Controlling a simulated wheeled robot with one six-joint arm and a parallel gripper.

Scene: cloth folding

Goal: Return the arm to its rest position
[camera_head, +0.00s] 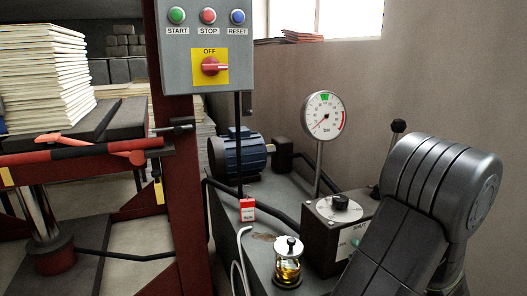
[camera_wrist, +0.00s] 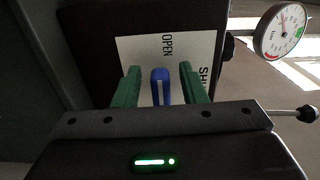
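In the wrist view, my gripper (camera_wrist: 159,69) is open, its two green fingers spread apart. A blue lever or handle (camera_wrist: 160,88) shows between the fingers, with a gap on each side; I cannot tell how deep it lies between them. Behind it is a white plate (camera_wrist: 190,46) marked OPEN and, partly hidden, a word starting SH. In the head view, my arm (camera_head: 420,200) fills the lower right and hides most of the gripper. A small green patch beside the black valve box (camera_head: 322,238) may be a finger.
A pressure gauge (camera_head: 324,116) stands on a thin post behind the box. A glass oil cup (camera_head: 288,268) and a blue motor (camera_head: 240,158) sit on the grey unit. A control panel (camera_head: 188,75) hangs on a red press frame (camera_head: 182,200), left. A paper stack (camera_head: 42,75) lies beyond.

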